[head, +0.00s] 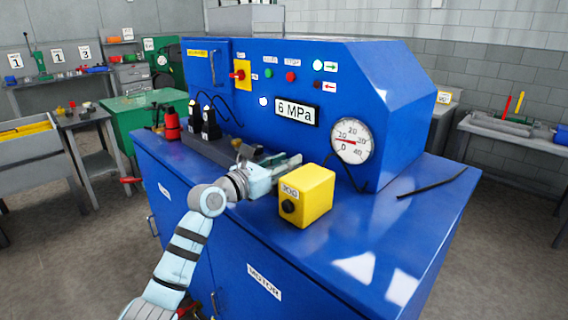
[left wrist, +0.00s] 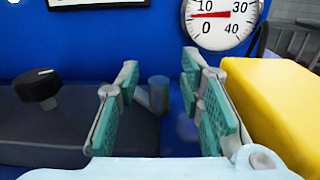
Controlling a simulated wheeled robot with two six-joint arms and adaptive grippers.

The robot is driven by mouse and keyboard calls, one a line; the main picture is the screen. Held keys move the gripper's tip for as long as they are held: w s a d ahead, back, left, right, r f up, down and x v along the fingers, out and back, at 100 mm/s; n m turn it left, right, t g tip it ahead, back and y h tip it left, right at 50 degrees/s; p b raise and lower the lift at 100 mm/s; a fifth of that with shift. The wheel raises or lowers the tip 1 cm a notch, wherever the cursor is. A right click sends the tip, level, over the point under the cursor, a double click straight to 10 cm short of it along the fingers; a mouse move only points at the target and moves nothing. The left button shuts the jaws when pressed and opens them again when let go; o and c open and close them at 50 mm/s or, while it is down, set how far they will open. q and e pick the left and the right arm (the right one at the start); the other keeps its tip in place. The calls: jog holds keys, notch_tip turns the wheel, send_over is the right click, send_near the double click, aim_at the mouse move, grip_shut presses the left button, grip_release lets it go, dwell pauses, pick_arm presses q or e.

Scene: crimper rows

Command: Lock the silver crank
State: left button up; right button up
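My left gripper (head: 290,162) reaches over the blue machine's top, just left of the yellow block. In the left wrist view my left gripper (left wrist: 160,74) is open, with its two teal-padded fingers apart. A grey upright cylinder with a short bar at its left, seemingly the silver crank (left wrist: 158,92), shows between and beyond the fingers. No finger visibly touches it. In the head view I cannot make it out clearly behind the gripper. My right gripper is in neither view.
The yellow block (head: 307,195) stands close right of the gripper. A dark block with a black knob (left wrist: 37,88) lies to the left. The pressure gauge (head: 351,141) is on the panel behind. A black rod (head: 432,183) lies at right; the top's front right is clear.

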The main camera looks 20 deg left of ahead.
pick_arm(q)
jog(key=v, duration=1.1)
jog(key=shift+s+a, duration=0.2)
jog(key=shift+a, duration=0.05)
jog(key=shift+s+d, duration=0.1)
jog(key=shift+s, duration=0.2)
jog(key=shift+w, duration=0.1)
